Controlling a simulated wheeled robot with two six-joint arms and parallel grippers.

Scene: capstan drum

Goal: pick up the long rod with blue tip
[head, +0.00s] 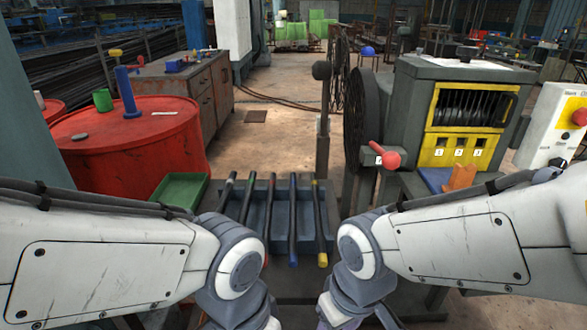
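The long dark rod with the blue tip (292,218) lies lengthwise in a blue-grey slotted tray (330,215) on the bench in front of me. Its blue end faces me and hangs over the tray's near edge.
A green tray (180,190) stands left of the rods, near a red drum (130,140). At right stands a grey machine (400,110) with a red-knobbed lever (390,160).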

